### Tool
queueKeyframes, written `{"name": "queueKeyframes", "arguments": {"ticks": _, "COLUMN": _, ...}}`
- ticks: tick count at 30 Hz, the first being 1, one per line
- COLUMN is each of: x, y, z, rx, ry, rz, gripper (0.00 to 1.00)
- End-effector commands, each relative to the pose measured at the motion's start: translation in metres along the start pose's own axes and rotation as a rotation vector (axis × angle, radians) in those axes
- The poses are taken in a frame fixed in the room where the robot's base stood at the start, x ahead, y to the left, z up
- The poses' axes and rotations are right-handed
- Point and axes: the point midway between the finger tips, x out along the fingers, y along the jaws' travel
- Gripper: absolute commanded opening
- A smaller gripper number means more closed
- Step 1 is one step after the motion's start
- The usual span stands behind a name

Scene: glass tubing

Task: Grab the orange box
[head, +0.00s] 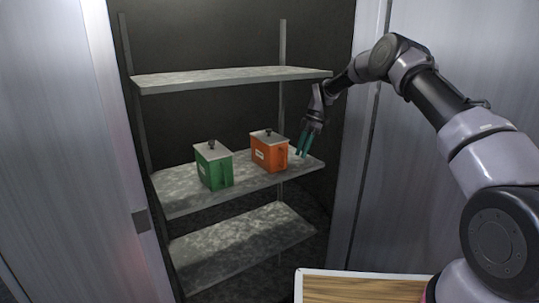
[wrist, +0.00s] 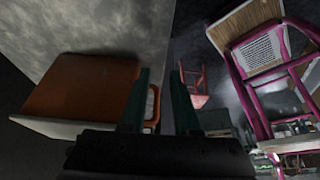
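The orange box (head: 264,156) stands upright on the middle shelf, with a grey lid, a dark knob and a handle on its right side. My gripper (head: 303,152) is just right of it, fingers pointing down toward the shelf's right end. In the wrist view, the orange box (wrist: 80,92) fills the left, its pale lid toward the bottom. The two green fingers of my gripper (wrist: 160,95) are spread apart. The box's handle (wrist: 153,105) shows between them, close to the left finger; contact cannot be told. A green box (head: 215,172) stands left of the orange one.
The middle shelf (head: 185,203) has an upper shelf (head: 230,78) above it and an empty lower shelf (head: 240,246) below. Cabinet doors flank the opening. A wood-topped surface (head: 360,289) is at the front. In the wrist view, a pink-framed chair (wrist: 265,75) is in the background.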

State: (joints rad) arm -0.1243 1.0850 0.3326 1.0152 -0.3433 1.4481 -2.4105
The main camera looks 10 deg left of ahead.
Motion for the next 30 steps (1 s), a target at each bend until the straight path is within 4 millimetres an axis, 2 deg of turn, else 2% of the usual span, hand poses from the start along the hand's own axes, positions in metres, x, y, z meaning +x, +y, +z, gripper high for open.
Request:
{"name": "queueKeyframes", "arguments": {"ticks": 3, "x": 0.008, "y": 0.000, "z": -0.019, "rx": -0.001, "ry": -0.001, "rz": -0.001, "gripper": 0.30}}
{"name": "queueKeyframes", "arguments": {"ticks": 11, "x": 0.015, "y": 0.000, "z": -0.037, "rx": 0.000, "ry": -0.001, "rz": 0.000, "gripper": 0.30}}
{"name": "queueKeyframes", "arguments": {"ticks": 19, "x": 0.032, "y": -0.001, "z": -0.076, "rx": 0.000, "ry": 0.000, "rz": -0.001, "gripper": 0.30}}
{"name": "queueKeyframes", "arguments": {"ticks": 22, "x": 0.041, "y": 0.000, "z": -0.074, "rx": 0.002, "ry": -0.001, "rz": -0.001, "gripper": 0.30}}
{"name": "queueKeyframes", "arguments": {"ticks": 29, "x": 0.043, "y": 0.000, "z": -0.074, "rx": 0.001, "ry": 0.000, "rz": 0.001, "gripper": 0.30}}
{"name": "queueKeyframes", "arguments": {"ticks": 30, "x": 0.043, "y": 0.000, "z": -0.074, "rx": 0.001, "ry": 0.000, "rz": 0.001, "gripper": 0.26}}
